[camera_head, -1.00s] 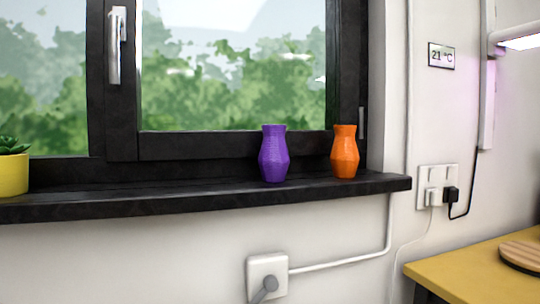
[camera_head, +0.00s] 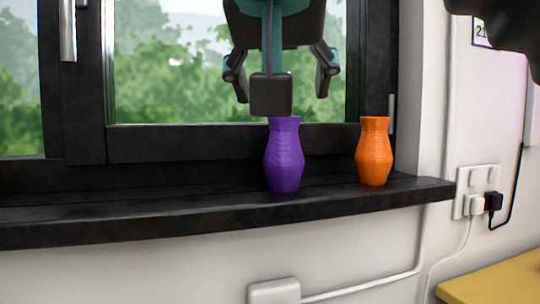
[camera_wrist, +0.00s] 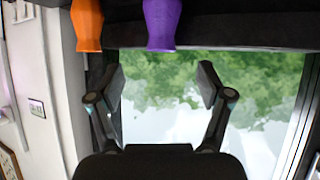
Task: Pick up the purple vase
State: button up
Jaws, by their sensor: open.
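The purple vase (camera_head: 284,158) stands upright on the black window sill (camera_head: 150,218), left of an orange vase (camera_head: 374,152). In the wrist view the purple vase (camera_wrist: 162,24) appears at the top, beyond and between the lines of the two fingers. My gripper (camera_head: 283,88) is above the purple vase, with its fingers spread to either side and nothing between them. In the wrist view my gripper (camera_wrist: 162,80) is also open and empty, apart from the vase.
The orange vase (camera_wrist: 87,26) stands close to the right of the purple one in the head view. The dark window frame (camera_head: 88,90) and glass are behind. A wall socket (camera_head: 478,190) with plugs is at the right, above a yellow tabletop (camera_head: 500,283). The sill's left part is clear.

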aim_at(284, 124)
jog(key=shift+m, duration=0.3)
jog(key=shift+w+r+b+x, duration=0.1)
jog(key=shift+r+b+x, duration=0.1)
jog(key=shift+x, duration=1.9)
jog(key=shift+w+r+b+x, duration=0.15)
jog(key=shift+r+b+x, duration=0.05)
jog(key=shift+x, duration=1.95)
jog(key=shift+w+r+b+x, duration=0.1)
jog(key=shift+r+b+x, duration=0.15)
jog(key=shift+x, duration=1.85)
jog(key=shift+a, duration=0.1)
jog(key=c, duration=1.4)
jog(key=shift+o, duration=0.2)
jog(key=shift+r, duration=0.1)
